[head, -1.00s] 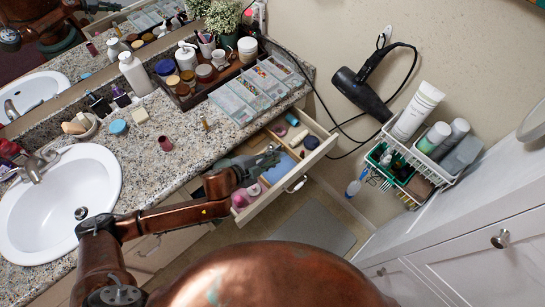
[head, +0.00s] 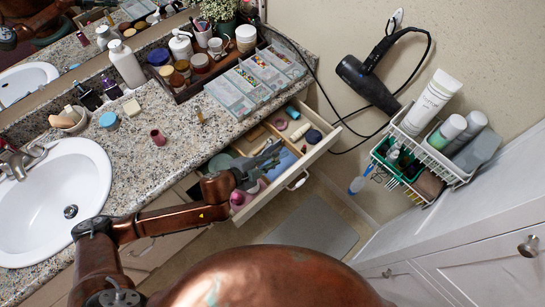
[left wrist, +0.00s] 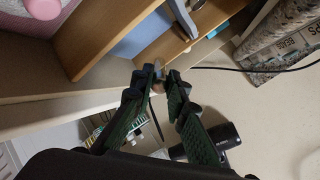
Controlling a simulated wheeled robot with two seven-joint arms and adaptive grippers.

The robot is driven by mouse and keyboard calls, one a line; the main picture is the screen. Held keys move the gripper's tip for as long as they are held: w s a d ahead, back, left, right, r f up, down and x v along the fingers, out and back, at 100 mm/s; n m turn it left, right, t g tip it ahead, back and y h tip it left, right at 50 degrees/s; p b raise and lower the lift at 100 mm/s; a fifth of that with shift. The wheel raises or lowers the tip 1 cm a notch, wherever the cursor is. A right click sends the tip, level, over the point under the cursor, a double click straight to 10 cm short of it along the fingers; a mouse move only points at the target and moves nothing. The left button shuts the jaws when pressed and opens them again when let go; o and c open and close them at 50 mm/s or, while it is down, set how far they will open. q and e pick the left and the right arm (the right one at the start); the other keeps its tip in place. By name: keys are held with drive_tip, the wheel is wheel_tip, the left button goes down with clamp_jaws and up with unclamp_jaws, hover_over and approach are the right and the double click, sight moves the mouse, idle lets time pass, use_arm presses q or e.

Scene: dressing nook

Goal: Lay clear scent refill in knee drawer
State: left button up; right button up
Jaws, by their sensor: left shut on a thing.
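The knee drawer (head: 322,151) is pulled open below the counter, with wooden dividers and a blue-lined compartment (head: 284,165). My left gripper (head: 277,152) is over the drawer, above its middle compartments. In the left wrist view, its fingertips (left wrist: 160,76) are shut on a small pale, see-through thing, which looks like the clear scent refill (left wrist: 160,67). The refill is mostly hidden by the fingers, and I cannot make it out in the head view. My right gripper is not in view.
The drawer holds pink items (head: 238,198), a green cylinder (head: 292,112) and a dark round piece (head: 313,136). The granite counter above carries a segmented organizer (head: 232,98). A hair dryer (head: 366,86) and a white wire basket (head: 455,178) hang on the wall.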

use_arm(q)
drive_tip(key=shift+f+b, duration=0.3)
drive_tip(key=shift+f, duration=1.6)
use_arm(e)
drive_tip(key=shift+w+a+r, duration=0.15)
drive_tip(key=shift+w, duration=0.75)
use_arm(q)
drive_tip(key=o, duration=0.8)
drive_tip(key=shift+o, duration=0.3)
drive_tip(key=shift+f, duration=0.15)
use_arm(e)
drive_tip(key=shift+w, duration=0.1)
use_arm(q)
drive_tip(key=shift+s+a+f, duration=0.1)
drive_tip(key=shift+a+f, duration=0.05)
drive_tip(key=shift+f, duration=0.15)
drive_tip(key=v, duration=1.2)
drive_tip(key=shift+r, duration=0.4)
drive_tip(key=shift+d, duration=0.2)
